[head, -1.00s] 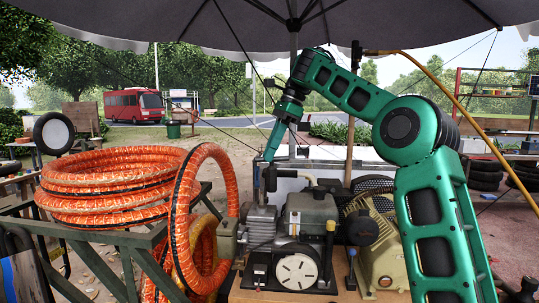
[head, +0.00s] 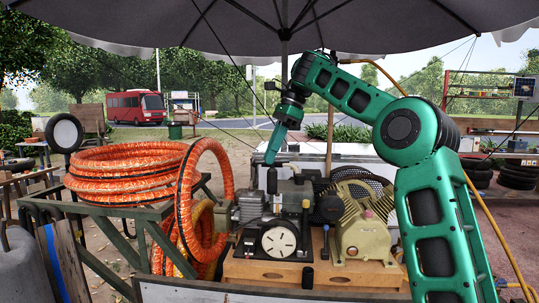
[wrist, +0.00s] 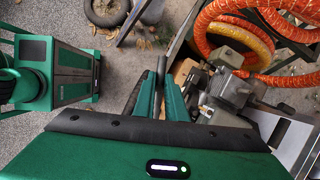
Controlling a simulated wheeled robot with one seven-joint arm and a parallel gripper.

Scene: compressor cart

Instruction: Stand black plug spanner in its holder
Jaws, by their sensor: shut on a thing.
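My gripper (head: 273,158) hangs tilted downward at the centre of the head view, over the back left of the compressor cart. It is shut on the black plug spanner (head: 271,181), a dark upright tube just below the fingertips in the head view. In the wrist view the spanner (wrist: 161,66) shows as a dark grey tube between the green fingers (wrist: 161,90), sticking out past their tips. I cannot make out its holder with certainty among the dark parts on the cart.
Orange hose coils (head: 120,182) lie on a green rack (head: 105,208) at left. An umbrella hangs overhead.

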